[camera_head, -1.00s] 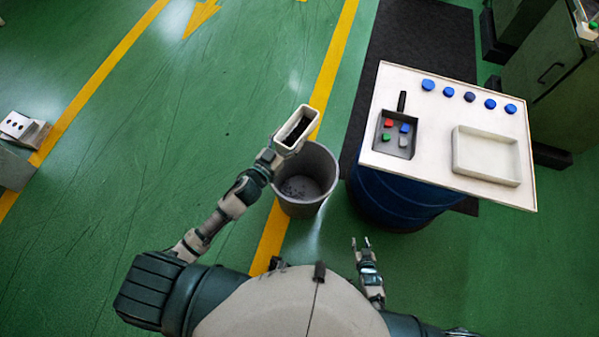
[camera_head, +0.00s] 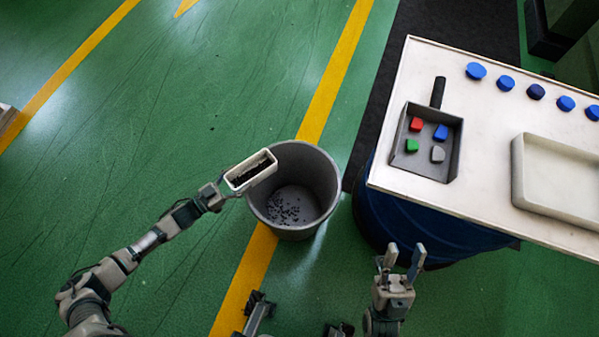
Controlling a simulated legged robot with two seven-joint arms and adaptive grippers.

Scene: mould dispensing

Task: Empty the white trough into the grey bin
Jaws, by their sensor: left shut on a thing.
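The white trough (camera_head: 240,183) is a small open box with dark material inside. My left gripper (camera_head: 218,193) is shut on its left end and holds it at the left rim of the grey bin (camera_head: 327,172), partly over the bin's opening. The trough's open side faces the camera. The bin stands on the floor and holds scattered dark bits on its bottom. My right gripper (camera_head: 402,262) is open and empty, in front of the table and right of the bin.
A white table top (camera_head: 482,120) on a blue drum (camera_head: 420,224) stands right of the bin. It carries a dark scoop tray (camera_head: 412,169) with coloured blocks, blue caps and a pale shallow tray (camera_head: 517,170). The floor left of the bin is clear.

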